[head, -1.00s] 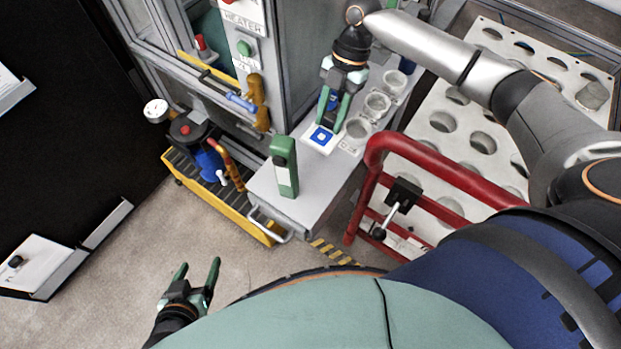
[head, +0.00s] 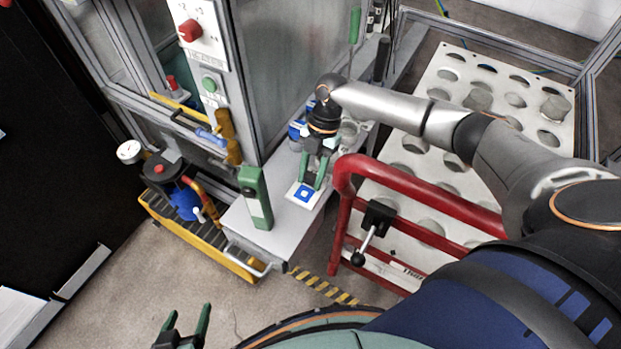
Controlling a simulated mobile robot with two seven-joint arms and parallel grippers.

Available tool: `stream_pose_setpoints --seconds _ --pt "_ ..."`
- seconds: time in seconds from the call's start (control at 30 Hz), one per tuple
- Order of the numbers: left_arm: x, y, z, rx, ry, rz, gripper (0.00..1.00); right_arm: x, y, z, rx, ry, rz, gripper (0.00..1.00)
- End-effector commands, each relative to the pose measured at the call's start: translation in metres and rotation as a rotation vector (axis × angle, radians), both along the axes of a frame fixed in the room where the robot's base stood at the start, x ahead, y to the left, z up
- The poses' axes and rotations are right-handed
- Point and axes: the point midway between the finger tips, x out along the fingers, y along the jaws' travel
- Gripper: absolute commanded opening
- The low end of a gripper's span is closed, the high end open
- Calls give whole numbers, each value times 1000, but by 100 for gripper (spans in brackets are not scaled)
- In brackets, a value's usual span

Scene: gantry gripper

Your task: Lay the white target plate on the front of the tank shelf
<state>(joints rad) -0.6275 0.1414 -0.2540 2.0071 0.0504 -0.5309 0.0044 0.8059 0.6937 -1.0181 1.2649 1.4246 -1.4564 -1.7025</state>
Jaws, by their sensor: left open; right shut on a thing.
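The white target plate (head: 294,188) has a blue square at its centre. My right gripper (head: 312,182) points down with green fingers shut on the plate, over the front part of the grey tank shelf (head: 278,238). The plate is right of an upright green block (head: 255,197) and apart from it. I cannot tell whether it touches the shelf top. My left gripper (head: 187,326) is open and empty at the bottom left, partly cut off by the picture edge.
A red rail (head: 420,191) with a black lever (head: 376,219) runs close on the right. A perforated white board (head: 470,125) lies beyond it. The glazed cabinet (head: 290,70) rises behind the shelf. A yellow-framed tray (head: 195,222) carries a blue pump on the left.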

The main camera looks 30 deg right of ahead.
Motion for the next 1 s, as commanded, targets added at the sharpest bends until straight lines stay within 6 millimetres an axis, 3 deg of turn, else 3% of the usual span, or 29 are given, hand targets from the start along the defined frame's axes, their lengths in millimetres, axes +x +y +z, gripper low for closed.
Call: stream_pose_setpoints --seconds 0.07,0.4,0.43,0.5,0.7,1.0 --pt "0 0 -2 0 1 -1 77 0 0 -11 0 1 0 0" --pt "0 -1 -4 -1 1 -2 77 0 0 -15 0 0 0 0" --pt "0 -1 -3 0 1 -1 77 0 0 -14 -1 -1 0 42" --pt "0 -1 -3 0 1 -1 77 0 0 -13 -1 -1 0 49" --pt "0 -1 -2 0 0 -1 77 0 0 -13 -1 -1 0 69" --pt "1 -1 1 -1 -1 -2 77 0 0 -8 0 -1 0 69"
